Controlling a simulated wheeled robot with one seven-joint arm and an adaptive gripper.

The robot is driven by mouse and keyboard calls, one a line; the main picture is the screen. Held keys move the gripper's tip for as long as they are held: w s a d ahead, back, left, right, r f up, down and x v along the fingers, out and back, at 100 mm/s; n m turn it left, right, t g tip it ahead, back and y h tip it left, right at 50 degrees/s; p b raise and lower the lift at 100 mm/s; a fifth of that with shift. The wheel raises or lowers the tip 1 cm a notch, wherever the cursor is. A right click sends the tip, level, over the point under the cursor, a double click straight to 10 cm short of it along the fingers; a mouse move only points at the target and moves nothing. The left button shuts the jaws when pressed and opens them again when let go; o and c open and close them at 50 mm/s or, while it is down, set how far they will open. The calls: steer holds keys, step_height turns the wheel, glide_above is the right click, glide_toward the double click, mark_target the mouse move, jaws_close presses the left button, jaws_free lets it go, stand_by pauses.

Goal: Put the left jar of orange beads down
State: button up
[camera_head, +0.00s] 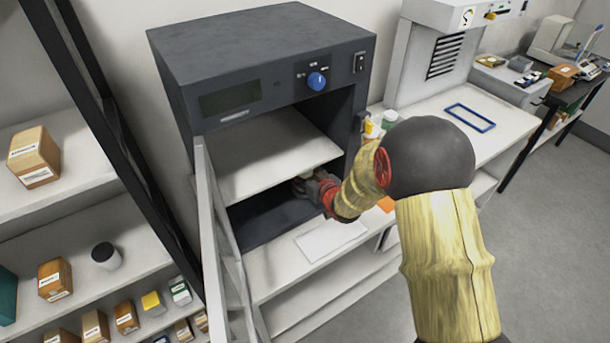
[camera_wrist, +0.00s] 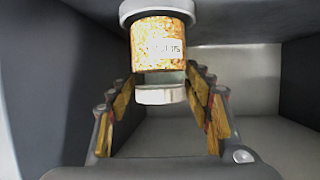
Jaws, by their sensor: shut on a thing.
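My gripper (camera_head: 312,188) reaches into the lower space of a dark grey cabinet (camera_head: 265,62) with its door open, below a pale shelf. In the wrist view, a jar (camera_wrist: 160,50) with orange, bead-like contents and a printed label shows between and beyond my gripper's fingers (camera_wrist: 163,98). A pale cap is at its top in the picture and a pale ring at its lower end. My gripper is shut on the jar. In the head view the jar is mostly hidden by my gripper and the shelf. I cannot tell whether its base touches the cabinet floor (camera_head: 262,217).
The open door (camera_head: 211,235) stands on the left of the cabinet opening. The inner shelf (camera_head: 273,152) is close above my gripper. A white sheet (camera_head: 330,240) lies on the bench in front. A shelf rack with boxes (camera_head: 54,279) stands at the left.

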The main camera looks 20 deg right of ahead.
steer(key=o, duration=1.2)
steer(key=shift+s+f, duration=0.2)
steer(key=shift+f, duration=0.25)
steer(key=o, duration=0.4)
steer(key=shift+r, duration=0.1)
steer(key=shift+o, duration=0.2)
steer(key=shift+w, duration=0.1)
steer(key=shift+r, duration=0.1)
steer(key=s+d+r+m+g+h+p, duration=0.1)
steer(key=s+d+r+g+h, duration=0.1)
steer(key=s+r, duration=0.65)
steer(key=s+d+r+g+h+p, duration=0.1)
steer(key=s+d+r, duration=0.2)
steer(key=s+r, duration=0.6)
steer(key=s+a+r+g, duration=0.2)
steer(key=s, duration=0.9)
steer(key=s+a+r+m+g, duration=0.1)
steer(key=s+a+r+g, duration=0.1)
steer(key=s, duration=1)
steer(key=shift+s+a+r+g+y, duration=0.2)
steer(key=shift+a+r+g+y, duration=0.15)
steer(key=shift+a+r, duration=0.25)
